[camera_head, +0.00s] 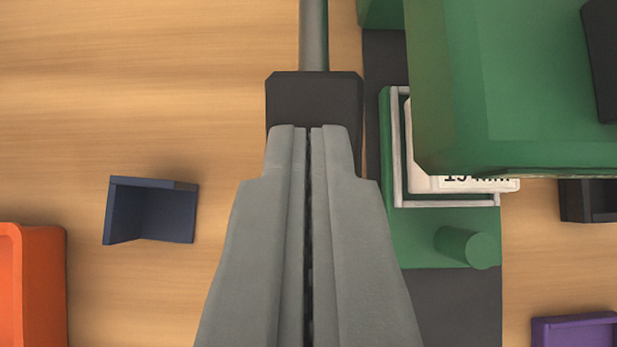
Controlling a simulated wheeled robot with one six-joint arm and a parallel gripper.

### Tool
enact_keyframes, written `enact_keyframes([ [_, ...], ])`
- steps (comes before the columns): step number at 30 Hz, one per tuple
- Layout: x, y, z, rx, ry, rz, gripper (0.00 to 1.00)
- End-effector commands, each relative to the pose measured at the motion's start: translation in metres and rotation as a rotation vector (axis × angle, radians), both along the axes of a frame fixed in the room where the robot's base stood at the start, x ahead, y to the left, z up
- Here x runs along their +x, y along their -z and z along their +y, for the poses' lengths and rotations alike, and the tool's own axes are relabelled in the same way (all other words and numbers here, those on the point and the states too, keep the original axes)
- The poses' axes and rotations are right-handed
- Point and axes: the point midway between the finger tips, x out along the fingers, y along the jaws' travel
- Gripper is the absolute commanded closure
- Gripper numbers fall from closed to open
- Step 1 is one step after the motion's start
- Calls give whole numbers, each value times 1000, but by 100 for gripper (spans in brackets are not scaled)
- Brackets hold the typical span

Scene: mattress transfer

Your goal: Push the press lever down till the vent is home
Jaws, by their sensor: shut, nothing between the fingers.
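The press lever shows as a grey rod (313,35) ending in a dark block-shaped grip (314,95) at the top middle. My gripper (309,130) is shut and empty, its fingertips overlapping the near part of the grip. I cannot tell whether they touch it or are above it. The green press (515,80) fills the upper right. Under its overhanging head, a white piece with a partly hidden printed label (463,184) sits in a light grey frame (397,150) on the green bed. The head hides most of the white piece, and I cannot tell how deep it sits.
A green round peg (467,247) stands at the front of the bed, above a dark base strip (455,305). A navy open holder (155,210) and an orange bin (45,285) are at left. A black holder (585,200) and a purple tray (575,330) are at right.

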Motion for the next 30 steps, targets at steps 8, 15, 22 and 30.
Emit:
enact_keyframes([
  [8,-3,49,0,0,0,5,100],
  [15,1,77,0,0,0,5,100],
  [22,5,90,0,0,0,5,100],
  [30,6,97,0,0,0,9,100],
])
